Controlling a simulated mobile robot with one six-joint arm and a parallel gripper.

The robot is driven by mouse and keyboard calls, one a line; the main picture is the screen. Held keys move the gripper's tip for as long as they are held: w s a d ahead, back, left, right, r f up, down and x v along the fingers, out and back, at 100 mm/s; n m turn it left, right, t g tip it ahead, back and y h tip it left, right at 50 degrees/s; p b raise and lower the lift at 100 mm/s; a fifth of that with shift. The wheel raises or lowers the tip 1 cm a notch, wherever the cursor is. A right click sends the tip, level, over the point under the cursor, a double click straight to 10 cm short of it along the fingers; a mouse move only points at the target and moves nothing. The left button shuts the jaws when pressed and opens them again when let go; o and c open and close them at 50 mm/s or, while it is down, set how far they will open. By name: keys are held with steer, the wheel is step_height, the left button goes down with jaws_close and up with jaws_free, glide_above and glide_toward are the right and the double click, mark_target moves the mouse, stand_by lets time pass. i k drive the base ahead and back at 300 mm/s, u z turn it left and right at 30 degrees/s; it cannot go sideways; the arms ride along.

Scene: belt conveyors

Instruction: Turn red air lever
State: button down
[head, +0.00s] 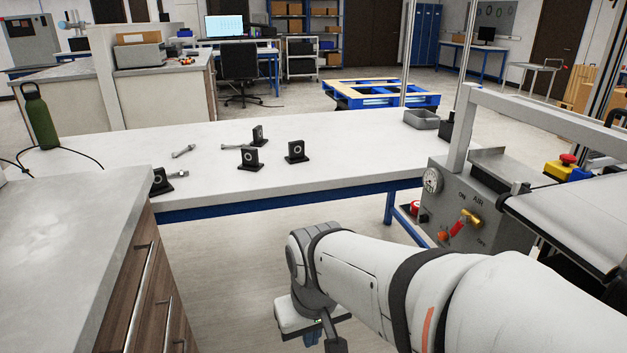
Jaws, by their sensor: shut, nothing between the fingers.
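The red air lever (458,227) is on the front of a grey control box (480,205) at the right. It joins a brass valve body (472,217) and slants down and left from it. The lettering around it is small; "AIR" and "ON" seem to be above it. My gripper (324,345) points down at the bottom edge of the head view, well left of and below the lever. It is shut and holds nothing. Its fingertips are partly cut off by the frame. Nothing touches the lever.
A conveyor (565,215) adjoins the box. A white table (345,160) with several black blocks stands behind my arm. A drawer cabinet (145,285) is at left. Open floor lies between.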

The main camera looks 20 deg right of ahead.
mark_target(464, 219)
steer(key=z, duration=0.3)
steer(key=i, duration=0.9)
steer(key=z, duration=0.7)
